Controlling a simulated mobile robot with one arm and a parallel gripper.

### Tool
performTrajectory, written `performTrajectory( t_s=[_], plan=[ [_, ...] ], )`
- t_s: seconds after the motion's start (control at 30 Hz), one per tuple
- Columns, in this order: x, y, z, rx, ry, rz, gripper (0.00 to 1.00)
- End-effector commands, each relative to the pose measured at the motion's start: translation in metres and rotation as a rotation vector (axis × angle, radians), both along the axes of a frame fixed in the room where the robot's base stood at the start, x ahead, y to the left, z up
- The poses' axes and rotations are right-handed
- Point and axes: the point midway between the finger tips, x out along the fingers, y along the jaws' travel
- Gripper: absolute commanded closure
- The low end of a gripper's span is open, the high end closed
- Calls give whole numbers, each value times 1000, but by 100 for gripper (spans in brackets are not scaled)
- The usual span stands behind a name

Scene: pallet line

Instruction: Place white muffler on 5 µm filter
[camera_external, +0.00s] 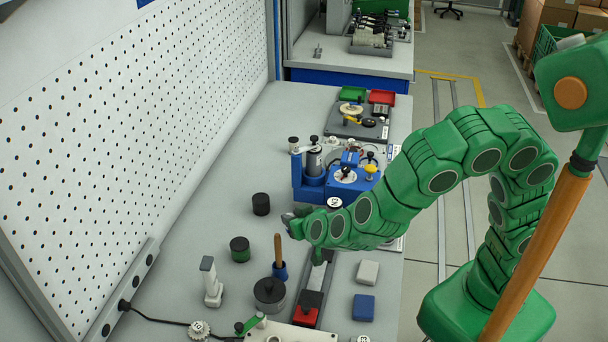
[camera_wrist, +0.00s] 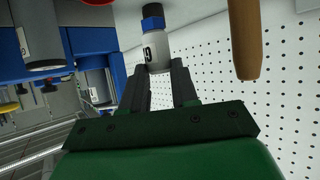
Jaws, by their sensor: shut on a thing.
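My gripper (camera_external: 290,218) is at the end of the green arm, above the middle of the bench. It also shows in the wrist view (camera_wrist: 160,75), with its dark fingers shut on a white cylindrical piece (camera_wrist: 155,52), which I take for the white muffler. This piece has a black mark on its side, a blue collar and a dark end. It is hard to make out in the external view. A blue unit with grey cylinders (camera_external: 313,163) stands just beyond my gripper. I cannot tell which part is the 5 µm filter; no readable label shows it.
A wooden handle (camera_external: 278,250) stands in a blue cup near my gripper; it also shows in the wrist view (camera_wrist: 246,40). The pegboard (camera_external: 130,120) borders the left.

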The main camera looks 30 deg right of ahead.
Motion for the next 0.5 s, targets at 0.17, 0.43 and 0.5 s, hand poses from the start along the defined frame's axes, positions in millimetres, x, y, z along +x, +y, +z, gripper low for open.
performTrajectory(
  t_s=[0.17,0.43,0.5],
  plan=[
    [0,1,18,6,1,0,100],
    [-1,1,82,9,2,1,100],
    [-1,1,100,9,1,1,100]
  ],
)
